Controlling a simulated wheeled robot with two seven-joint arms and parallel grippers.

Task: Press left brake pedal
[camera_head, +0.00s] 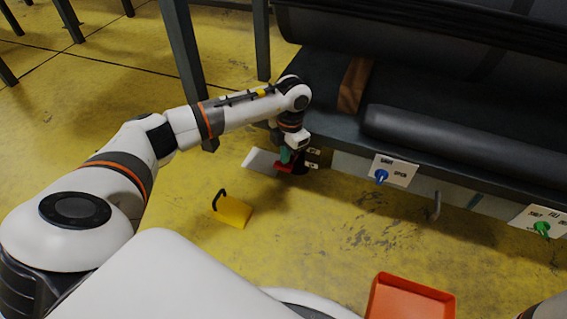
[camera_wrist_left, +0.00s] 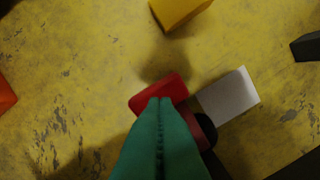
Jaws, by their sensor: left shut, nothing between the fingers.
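A red pedal (camera_head: 285,168) sits low beside the front left corner of the dark workbench, next to a dark round part that looks like a wheel. It also shows in the left wrist view (camera_wrist_left: 150,93). My left gripper (camera_head: 287,155) points down over it, with green fingers (camera_wrist_left: 160,101) shut and empty. In the wrist view the fingertips overlap the red pedal; whether they touch it I cannot tell. The fingers hide part of the pedal. My right gripper is not in view.
A white plate (camera_head: 261,161) lies beside the red pedal. A yellow piece with a black handle (camera_head: 232,211) and an orange tray (camera_head: 411,299) are on the yellow floor. Blue (camera_head: 381,177) and green (camera_head: 542,229) valve knobs line the bench edge. Metal legs (camera_head: 184,60) stand behind my arm.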

